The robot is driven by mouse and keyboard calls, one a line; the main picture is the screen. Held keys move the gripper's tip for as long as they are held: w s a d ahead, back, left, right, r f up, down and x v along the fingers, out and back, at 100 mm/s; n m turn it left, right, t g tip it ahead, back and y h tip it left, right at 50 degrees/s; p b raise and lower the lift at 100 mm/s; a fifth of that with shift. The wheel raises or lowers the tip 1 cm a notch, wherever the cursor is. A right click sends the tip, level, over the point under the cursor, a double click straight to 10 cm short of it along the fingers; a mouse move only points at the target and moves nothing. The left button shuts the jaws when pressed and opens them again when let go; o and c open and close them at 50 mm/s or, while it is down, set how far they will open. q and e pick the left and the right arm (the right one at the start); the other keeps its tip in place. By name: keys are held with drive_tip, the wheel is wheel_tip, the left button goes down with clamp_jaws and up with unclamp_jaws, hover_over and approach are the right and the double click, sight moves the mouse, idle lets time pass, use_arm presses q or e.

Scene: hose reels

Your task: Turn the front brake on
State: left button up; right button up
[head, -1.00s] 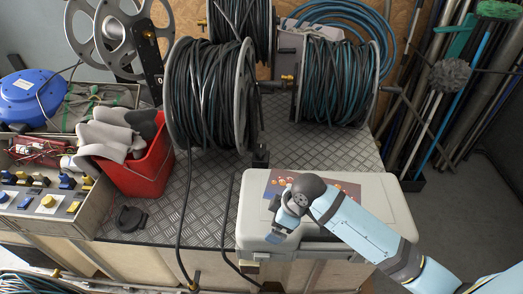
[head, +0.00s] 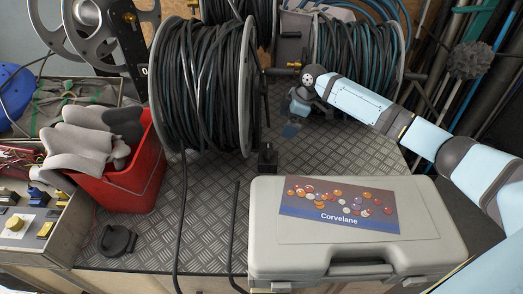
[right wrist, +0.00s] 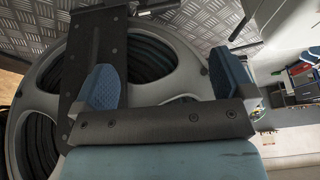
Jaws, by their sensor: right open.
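The front hose reel (head: 205,85), wound with dark hose between grey flanges, stands on the metal-plate bench top. A small black block with a short upright stub (head: 267,157) sits at its lower right; it looks like the brake, but its setting is too small to tell. My right gripper (head: 294,119) is beyond that block and to its right, in front of the rear right reel (head: 355,55). It is open and empty, its blue fingers partly hidden by the wrist. In the right wrist view the open fingers (right wrist: 165,68) frame a grey reel flange (right wrist: 195,55) and a dark flat upright (right wrist: 98,60). My left gripper is not in view.
A grey case (head: 430,235) lies at the front right, below my right arm. A red bin (head: 135,180) with grey gloves stands left of the front reel. A loose hose (head: 181,215) hangs down the front.

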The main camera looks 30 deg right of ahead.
sight(268, 151)
drive_tip(key=b+x, duration=0.1)
drive_tip(key=x, duration=1.3)
drive_tip(key=shift+w+f, duration=0.15)
drive_tip(key=shift+f, duration=0.15)
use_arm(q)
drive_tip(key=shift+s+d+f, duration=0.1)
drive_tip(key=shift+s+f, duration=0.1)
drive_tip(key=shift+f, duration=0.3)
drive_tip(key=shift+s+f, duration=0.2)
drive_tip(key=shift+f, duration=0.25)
use_arm(e)
drive_tip(key=c, duration=0.8)
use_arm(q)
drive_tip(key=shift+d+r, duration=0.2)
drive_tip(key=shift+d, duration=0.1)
use_arm(e)
drive_tip(key=shift+c, duration=0.2)
